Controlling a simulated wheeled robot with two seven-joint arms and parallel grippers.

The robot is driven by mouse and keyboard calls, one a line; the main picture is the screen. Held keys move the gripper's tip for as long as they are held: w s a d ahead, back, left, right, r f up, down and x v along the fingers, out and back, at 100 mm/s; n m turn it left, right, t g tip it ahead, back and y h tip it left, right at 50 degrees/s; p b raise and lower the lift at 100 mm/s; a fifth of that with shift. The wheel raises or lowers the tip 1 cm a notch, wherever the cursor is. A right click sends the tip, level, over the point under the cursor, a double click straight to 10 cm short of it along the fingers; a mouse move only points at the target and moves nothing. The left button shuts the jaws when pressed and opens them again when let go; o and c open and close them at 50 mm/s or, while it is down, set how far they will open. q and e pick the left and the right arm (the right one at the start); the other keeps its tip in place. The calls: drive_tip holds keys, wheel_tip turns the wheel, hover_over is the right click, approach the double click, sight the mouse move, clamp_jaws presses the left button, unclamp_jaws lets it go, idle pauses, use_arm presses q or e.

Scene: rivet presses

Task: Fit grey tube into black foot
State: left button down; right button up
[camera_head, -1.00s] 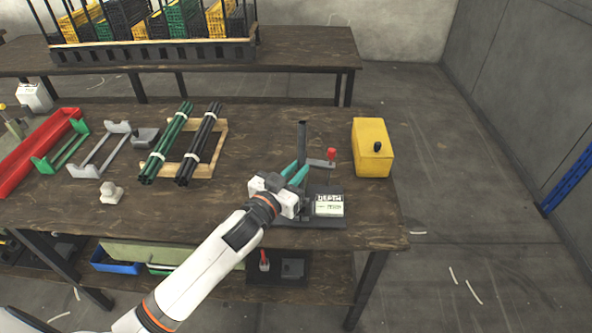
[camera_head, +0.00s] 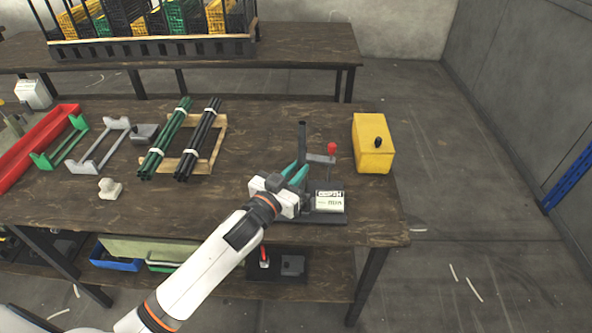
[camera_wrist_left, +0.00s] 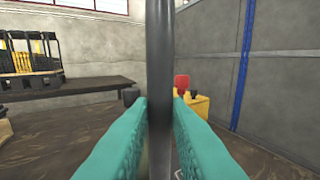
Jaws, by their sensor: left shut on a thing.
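A dark grey tube (camera_wrist_left: 160,60) stands upright between the teal fingers of my left gripper (camera_wrist_left: 160,125) in the left wrist view. In the head view an upright dark tube (camera_head: 302,143) rises just past my left gripper (camera_head: 298,174), beside the small press (camera_head: 320,159) with a red knob. My left gripper is shut on the tube. The tube's lower end is hidden behind the gripper, and I cannot make out the black foot or whether the tube sits in it. My right gripper is not in view.
A yellow box (camera_head: 373,144) stands right of the press. A white display card (camera_head: 330,202) is on the press base. Green and black tube bundles (camera_head: 198,140) lie on a wooden frame to the left, with a grey rack (camera_head: 98,147) and a red tray (camera_head: 35,148) farther left.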

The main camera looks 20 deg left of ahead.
use_arm(q)
drive_tip(key=shift+f+b, duration=0.65)
drive_tip(key=shift+f, duration=0.45)
drive_tip(key=c, duration=1.3)
unclamp_jaws()
drive_tip(key=shift+s, duration=0.1)
drive_tip(key=b+v, duration=0.1)
drive_tip(key=v, duration=1.1)
drive_tip(key=shift+f, duration=0.1)
